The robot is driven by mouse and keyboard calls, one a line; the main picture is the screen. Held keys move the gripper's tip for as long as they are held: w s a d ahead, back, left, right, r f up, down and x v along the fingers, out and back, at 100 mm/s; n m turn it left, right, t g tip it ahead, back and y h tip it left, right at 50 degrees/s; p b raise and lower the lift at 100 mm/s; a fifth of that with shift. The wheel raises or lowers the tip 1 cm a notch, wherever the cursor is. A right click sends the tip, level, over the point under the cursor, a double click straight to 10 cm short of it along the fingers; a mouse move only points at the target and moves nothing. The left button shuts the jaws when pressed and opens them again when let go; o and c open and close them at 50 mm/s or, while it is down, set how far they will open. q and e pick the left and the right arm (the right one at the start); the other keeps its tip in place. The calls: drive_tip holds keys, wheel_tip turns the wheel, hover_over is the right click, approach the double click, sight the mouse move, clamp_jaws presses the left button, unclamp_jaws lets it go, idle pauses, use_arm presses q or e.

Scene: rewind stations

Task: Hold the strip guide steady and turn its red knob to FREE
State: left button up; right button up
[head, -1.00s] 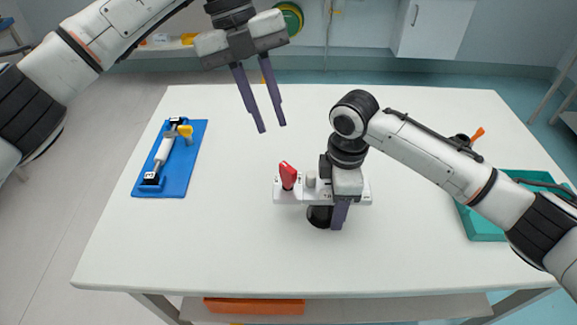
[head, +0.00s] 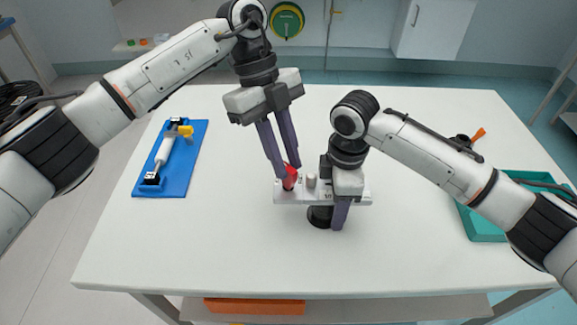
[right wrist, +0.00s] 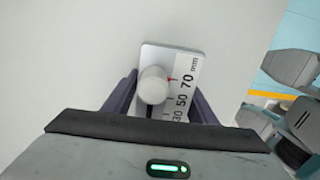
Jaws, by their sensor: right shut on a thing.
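The strip guide (head: 316,198) is a white plate with a grey post, standing on a dark round base at the middle of the table. Its red knob (head: 290,177) is at the left end. My right gripper (head: 338,215) is shut on the strip guide's right part. In the right wrist view, its fingers flank the guide's scale plate (right wrist: 188,62), marked in mm, with the pale post in front. My left gripper (head: 287,172) is open, pointing down, with its fingertips at the red knob, one on each side. The fingers partly hide the knob. I cannot tell whether they touch it.
A blue board (head: 188,160) with a white cylinder and a yellow part lies at the table's left. A green tray (head: 485,228) is at the right, partly behind my right arm. An orange-handled thing (head: 477,135) stands near it. The table's front is clear.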

use_arm(q)
drive_tip(key=shift+x, duration=1.25)
clamp_jaws()
drive_tip(key=shift+m, duration=0.4)
drive_tip(key=m+y, duration=0.1)
drive_tip(key=m, duration=0.2)
drive_tip(key=shift+m+g+y, duration=0.3)
drive_tip(key=shift+m+y, duration=0.8)
drive_tip(key=shift+m, duration=1.5)
